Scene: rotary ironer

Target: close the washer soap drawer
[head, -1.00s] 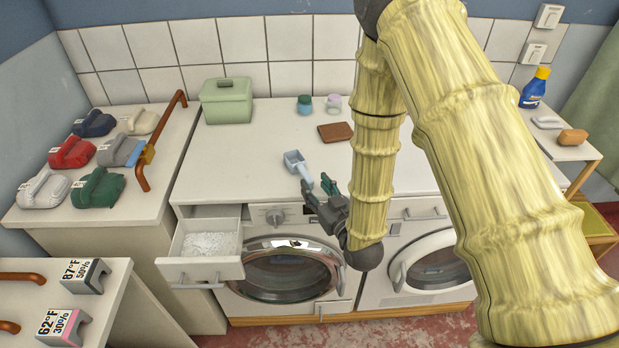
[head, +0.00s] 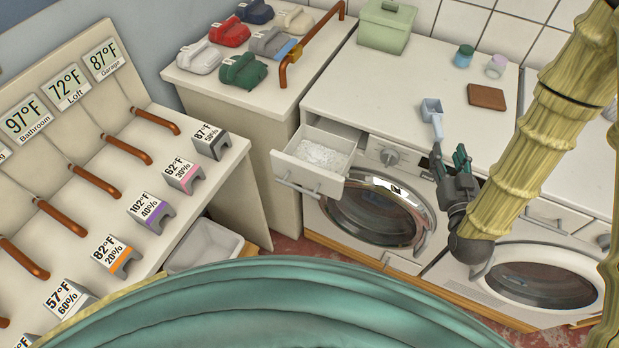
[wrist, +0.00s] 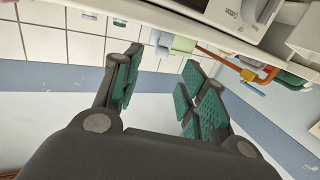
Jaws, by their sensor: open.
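The washer soap drawer (head: 312,158) is pulled out of the upper left of the left washer (head: 395,185), with white powder inside and a bar handle (head: 298,184) on its front. My gripper (head: 449,158) is open and empty, in front of the washer's upper right edge and to the right of the drawer, apart from it. In the wrist view my gripper's green-padded fingers (wrist: 158,88) are spread with nothing between them. The washer's control panel (wrist: 240,15) shows at the top of that view, and the drawer's pale corner (wrist: 304,38) seems to show at the upper right.
A blue scoop (head: 432,118) lies on the counter (head: 365,85) near its front edge. A second washer (head: 535,275) stands to the right. A side cabinet with several irons (head: 240,72) is behind the drawer. A grey bin (head: 205,247) stands on the floor at left.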

